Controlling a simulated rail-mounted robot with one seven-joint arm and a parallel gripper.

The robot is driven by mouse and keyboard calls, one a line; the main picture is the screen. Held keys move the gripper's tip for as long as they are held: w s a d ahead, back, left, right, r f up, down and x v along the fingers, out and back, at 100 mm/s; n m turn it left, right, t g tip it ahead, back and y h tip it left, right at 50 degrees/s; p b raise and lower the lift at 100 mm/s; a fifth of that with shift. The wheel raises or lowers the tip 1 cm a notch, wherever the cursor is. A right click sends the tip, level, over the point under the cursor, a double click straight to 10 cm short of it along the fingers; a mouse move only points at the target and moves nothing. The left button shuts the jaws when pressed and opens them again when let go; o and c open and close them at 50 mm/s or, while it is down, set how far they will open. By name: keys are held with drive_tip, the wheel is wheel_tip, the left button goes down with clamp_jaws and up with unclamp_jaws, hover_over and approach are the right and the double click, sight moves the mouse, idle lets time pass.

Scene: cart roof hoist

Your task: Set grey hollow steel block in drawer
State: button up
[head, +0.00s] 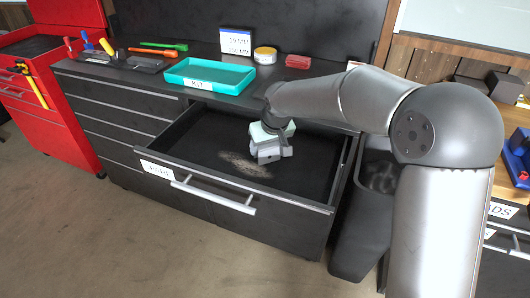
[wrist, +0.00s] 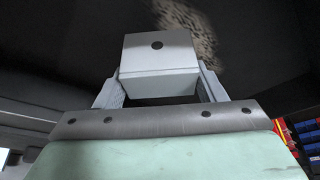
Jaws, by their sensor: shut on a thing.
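The grey block (wrist: 157,52) is held between the two fingers of my gripper (wrist: 160,90) in the wrist view. It has a round dark hole in one face. In the head view my gripper (head: 268,150) hangs inside the outline of the open drawer (head: 310,165), with the block at its lower end. My gripper is shut on the block. I cannot tell whether the block touches the drawer floor. The drawer is pulled out, black inside, with a grey worn patch on its floor, a white label and a bar handle on its front.
A teal tray (head: 210,76) stands on the dark worktop behind the drawer, near a yellow-lidded tin (head: 265,55) and a red block (head: 298,62). A red tool cabinet (head: 40,110) stands at the left. A dark bin (head: 362,215) stands right of the drawer. The drawer's left part is clear.

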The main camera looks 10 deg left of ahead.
sight(265, 168)
drive_tip(key=shift+w+a+f, duration=0.3)
drive_tip(key=shift+f, duration=0.1)
drive_tip(key=shift+w+a+f, duration=0.1)
drive_tip(key=shift+f, duration=1.7)
drive_tip(key=o, duration=1.2)
drive_tip(key=shift+f, duration=0.1)
drive_tip(key=shift+r, duration=0.6)
drive_tip(key=v, duration=1.1)
